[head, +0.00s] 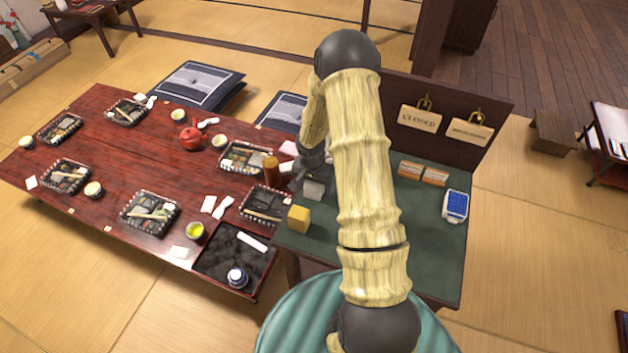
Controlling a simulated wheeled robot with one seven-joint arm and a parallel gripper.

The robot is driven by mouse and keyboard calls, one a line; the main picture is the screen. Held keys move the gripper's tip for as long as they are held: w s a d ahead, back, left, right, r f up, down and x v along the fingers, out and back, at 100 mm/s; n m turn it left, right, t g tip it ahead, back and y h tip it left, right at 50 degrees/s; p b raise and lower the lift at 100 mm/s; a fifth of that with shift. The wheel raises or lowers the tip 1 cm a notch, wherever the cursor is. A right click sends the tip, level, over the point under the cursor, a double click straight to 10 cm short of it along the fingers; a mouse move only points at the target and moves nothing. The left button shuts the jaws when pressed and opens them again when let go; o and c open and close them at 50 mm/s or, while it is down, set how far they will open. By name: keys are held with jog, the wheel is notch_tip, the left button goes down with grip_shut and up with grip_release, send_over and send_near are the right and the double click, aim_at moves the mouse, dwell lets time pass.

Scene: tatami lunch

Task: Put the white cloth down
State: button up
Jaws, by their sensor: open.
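A white rolled cloth (252,242) lies in the black tray (210,266) at the front right corner of the red-brown table, clear of my gripper. Other small white rolls or folded pieces lie beside the lunch boxes, such as the one (222,207) near the table's right side. My gripper (312,178) is over the left part of the green-topped stand, mostly hidden behind my arm. Its jaws are open; the fingertips are hard to make out. A small light grey block (314,190) shows just below it; I cannot tell whether they touch.
The low table (120,185) holds several lunch boxes, cups and a red pot (190,139). The green stand (425,235) carries a yellow block (299,218), two orange-and-white boxes and a blue-and-white device (455,206). A brown cylinder (271,169) stands left of my gripper.

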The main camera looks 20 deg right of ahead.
jog(key=shift+f, duration=0.1)
jog(key=shift+f, duration=0.15)
notch_tip(320, 180, up, 17)
jog(key=s+a+b, duration=0.1)
jog(key=shift+s+r, duration=0.2)
jog(key=shift+s, duration=0.05)
jog(key=shift+a, duration=0.15)
dwell(0.4)
jog(key=s+a+r+n, duration=0.3)
jog(key=s+a+n, duration=0.1)
jog(key=s, duration=0.4)
jog(key=s+a+r+n+t+y, duration=0.1)
jog(key=s+a+r+n, duration=0.2)
jog(key=s+a+n, duration=0.2)
jog(key=s, duration=0.2)
jog(key=shift+s+a+t, duration=0.15)
jog(key=shift+s+t, duration=0.15)
jog(key=shift+s, duration=0.1)
